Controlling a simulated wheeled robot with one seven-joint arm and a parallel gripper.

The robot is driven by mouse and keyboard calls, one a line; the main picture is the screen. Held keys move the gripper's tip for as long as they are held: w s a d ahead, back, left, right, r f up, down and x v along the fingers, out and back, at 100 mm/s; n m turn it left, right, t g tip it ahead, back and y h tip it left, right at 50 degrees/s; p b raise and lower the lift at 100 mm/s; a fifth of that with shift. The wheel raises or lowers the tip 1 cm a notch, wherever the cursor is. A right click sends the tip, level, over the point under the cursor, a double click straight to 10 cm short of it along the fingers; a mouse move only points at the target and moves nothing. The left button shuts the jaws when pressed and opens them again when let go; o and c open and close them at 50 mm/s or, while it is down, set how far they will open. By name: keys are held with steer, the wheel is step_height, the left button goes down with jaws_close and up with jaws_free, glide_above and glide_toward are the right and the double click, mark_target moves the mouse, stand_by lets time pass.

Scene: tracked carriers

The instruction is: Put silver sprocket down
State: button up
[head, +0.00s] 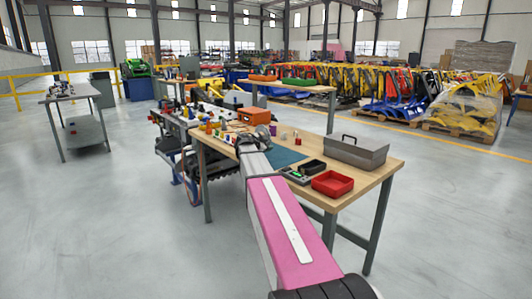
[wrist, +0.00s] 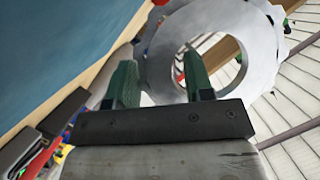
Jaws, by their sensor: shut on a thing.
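The silver sprocket (wrist: 262,40) is a toothed ring with a large round hole. It fills the upper right of the wrist view. My gripper (wrist: 160,78) is shut on its left rim, with one green finger outside the ring and the other at the hole. In the head view my gripper (head: 256,142) is over the left part of the wooden workbench, and the sprocket (head: 264,132) shows small at its end. The teal mat (wrist: 60,45) lies to the left in the wrist view. It also shows right of my gripper in the head view (head: 288,157).
Several small coloured items stand at the bench's left end. A tracked carrier (head: 188,160) stands behind that end.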

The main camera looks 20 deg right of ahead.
steer(key=shift+f, duration=1.8)
steer(key=o, duration=0.7)
steer(key=shift+f, duration=0.1)
steer(key=shift+o, duration=0.6)
